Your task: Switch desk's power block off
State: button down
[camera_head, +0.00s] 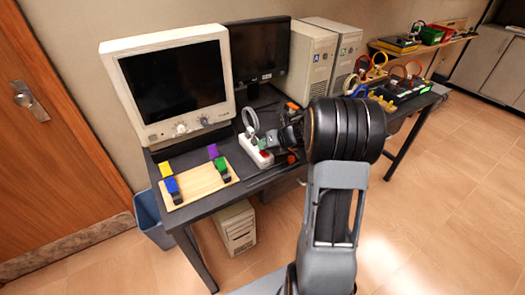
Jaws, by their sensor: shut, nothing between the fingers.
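I cannot tell whether the tips touch the switch. My arm comes in from the lower right and hides part of the desk to the right of the block.
A wooden board (196,184) with coloured pieces lies at the desk's left front. The cream monitor (172,82), a black monitor (259,52) and two computer towers (308,62) stand behind. A blue bin (152,216) and a tower (236,226) stand on the floor.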

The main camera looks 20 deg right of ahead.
aim_at(265, 152)
jog(key=shift+s+r+p, duration=0.1)
jog(key=shift+r+p, duration=0.5)
jog(key=shift+r, duration=0.05)
jog(key=r+p, duration=0.5)
jog(key=shift+s, duration=0.3)
dwell(0.5)
